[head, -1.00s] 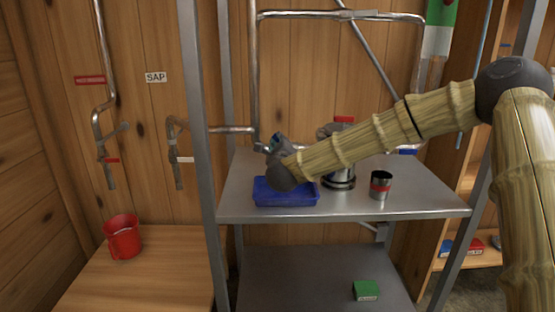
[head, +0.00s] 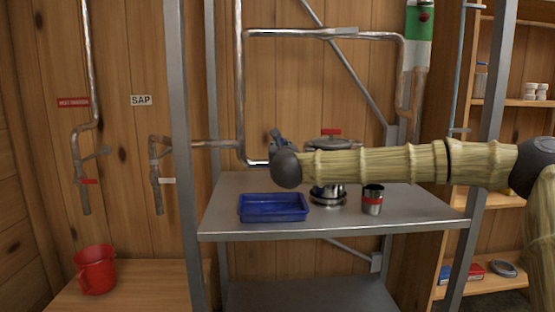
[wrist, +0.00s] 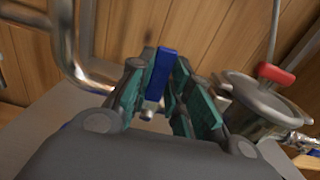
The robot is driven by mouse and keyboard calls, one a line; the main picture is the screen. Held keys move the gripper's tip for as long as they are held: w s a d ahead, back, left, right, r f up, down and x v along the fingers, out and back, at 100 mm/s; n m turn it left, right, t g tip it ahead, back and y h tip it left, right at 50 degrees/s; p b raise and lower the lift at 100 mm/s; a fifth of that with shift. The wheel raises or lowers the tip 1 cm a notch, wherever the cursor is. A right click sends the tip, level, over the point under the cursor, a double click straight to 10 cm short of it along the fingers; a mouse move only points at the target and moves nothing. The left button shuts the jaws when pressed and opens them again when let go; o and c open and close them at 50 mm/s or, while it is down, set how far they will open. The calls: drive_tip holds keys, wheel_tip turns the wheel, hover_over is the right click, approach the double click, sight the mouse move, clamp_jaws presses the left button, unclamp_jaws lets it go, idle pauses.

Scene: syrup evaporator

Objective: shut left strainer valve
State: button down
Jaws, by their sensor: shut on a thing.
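A blue handle (wrist: 158,72) stands between the fingers of my gripper (wrist: 155,88) in the wrist view, and the gripper is shut on it. I take this handle to be the left strainer valve's lever; the valve body is mostly hidden by the fingers. In the head view my gripper (head: 277,140) is above the shelf's back left, beside the end of a metal pipe (head: 255,162). The steel strainer pot (head: 330,145) with a red knob stands just to the right of the gripper, partly behind my arm. It also shows in the wrist view (wrist: 255,100).
A blue tray (head: 273,208) and a steel cup with a red band (head: 372,200) are on the metal shelf (head: 330,226), below my arm. A grey post (head: 183,150) rises at the shelf's left. A red bucket (head: 95,270) sits on the wooden bench at left.

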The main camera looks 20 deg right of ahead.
drive_tip(key=shift+d+f+m+b, duration=0.1)
drive_tip(key=shift+d+m+b, duration=0.2)
drive_tip(key=shift+m, duration=0.1)
drive_tip(key=c, duration=1.3)
unclamp_jaws()
drive_tip(key=shift+s+a, duration=0.1)
drive_tip(key=shift+s, duration=0.05)
drive_tip(key=v, duration=1.1)
drive_tip(key=shift+s+a, duration=0.1)
drive_tip(key=shift+s, duration=0.3)
